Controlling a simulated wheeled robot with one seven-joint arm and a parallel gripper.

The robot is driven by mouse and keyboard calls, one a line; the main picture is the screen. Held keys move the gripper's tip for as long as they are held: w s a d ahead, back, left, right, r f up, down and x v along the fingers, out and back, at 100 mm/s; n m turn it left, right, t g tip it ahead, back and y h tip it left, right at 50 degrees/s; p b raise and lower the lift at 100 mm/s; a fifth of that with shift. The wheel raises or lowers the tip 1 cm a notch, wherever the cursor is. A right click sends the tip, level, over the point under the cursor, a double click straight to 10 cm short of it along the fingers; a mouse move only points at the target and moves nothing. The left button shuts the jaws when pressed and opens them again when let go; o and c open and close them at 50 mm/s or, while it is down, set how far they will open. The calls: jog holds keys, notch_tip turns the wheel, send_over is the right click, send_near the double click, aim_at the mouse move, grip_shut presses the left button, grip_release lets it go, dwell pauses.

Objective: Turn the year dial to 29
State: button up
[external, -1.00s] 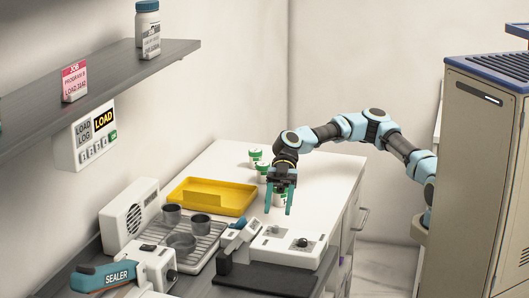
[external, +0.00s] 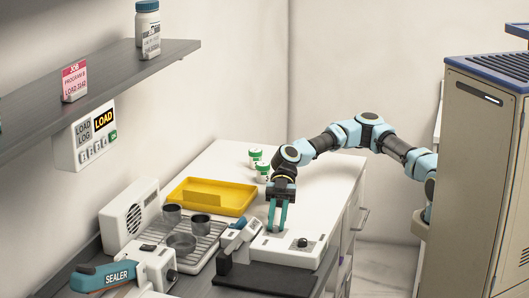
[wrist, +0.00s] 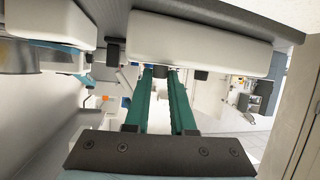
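A low white unit (external: 283,256) stands on the bench with a dark round dial (external: 302,242) on its top right. My gripper (external: 277,229) points down over the left part of this unit, left of that dial, with its teal fingers apart. The fingertips are at or just above the top; whether they touch anything is unclear. In the wrist view the fingers (wrist: 160,70) show a gap between them and reach towards the white unit (wrist: 200,42), with small dark knobs at its edge. The dial numbers cannot be read.
The bench's right side is clear.

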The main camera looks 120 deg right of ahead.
grip_shut()
